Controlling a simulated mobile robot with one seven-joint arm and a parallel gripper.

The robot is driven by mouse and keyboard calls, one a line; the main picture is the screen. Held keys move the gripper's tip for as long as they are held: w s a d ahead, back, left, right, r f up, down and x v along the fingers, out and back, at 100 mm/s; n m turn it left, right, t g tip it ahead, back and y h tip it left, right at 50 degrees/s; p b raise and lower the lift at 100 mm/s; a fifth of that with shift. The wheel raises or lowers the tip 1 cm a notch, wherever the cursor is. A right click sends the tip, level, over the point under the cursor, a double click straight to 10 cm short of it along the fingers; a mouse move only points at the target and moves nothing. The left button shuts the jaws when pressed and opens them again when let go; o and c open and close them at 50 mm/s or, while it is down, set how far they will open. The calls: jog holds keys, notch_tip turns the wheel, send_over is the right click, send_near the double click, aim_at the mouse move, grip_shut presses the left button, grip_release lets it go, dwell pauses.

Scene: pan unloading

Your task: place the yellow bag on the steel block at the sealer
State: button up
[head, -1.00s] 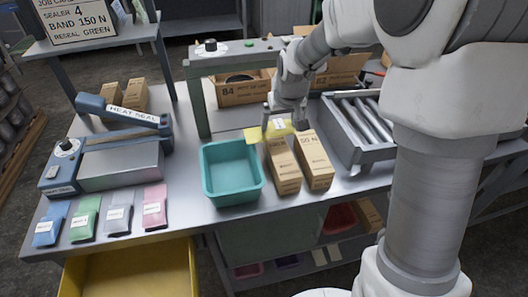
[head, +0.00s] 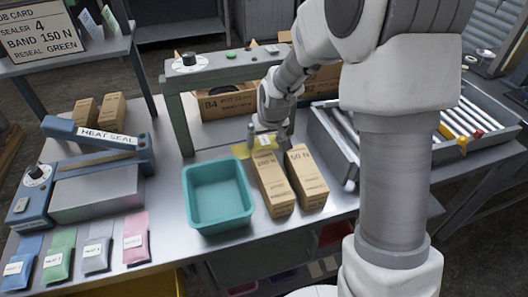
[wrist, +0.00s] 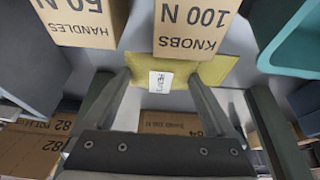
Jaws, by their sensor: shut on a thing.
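The yellow bag (head: 241,151) with a white label is behind the teal bin and the carton marked 100 N. My gripper (head: 268,136) points down there, its fingers shut on the bag. In the wrist view the bag (wrist: 217,71) lies across the fingertips (wrist: 157,78), partly hidden by the carton. The steel block (head: 97,194) is at the left, beside the blue heat sealer (head: 105,140), whose labelled arm runs behind it. The block's top looks bare.
A teal bin (head: 217,222) stands between sealer and gripper. Cartons marked 100 N (head: 274,185) and 50 N (head: 307,178) stand right of it. A green-grey frame (head: 178,118) with a dial rises behind. Blue, green, grey and pink bags (head: 135,240) lie in front of the block.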

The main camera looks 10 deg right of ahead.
aim_at(265, 149)
jog(key=shift+f, duration=1.9)
jog(key=shift+f+b, duration=0.2)
jog(key=shift+b, duration=0.15)
jog(key=o, duration=1.3)
jog(key=shift+r, duration=0.15)
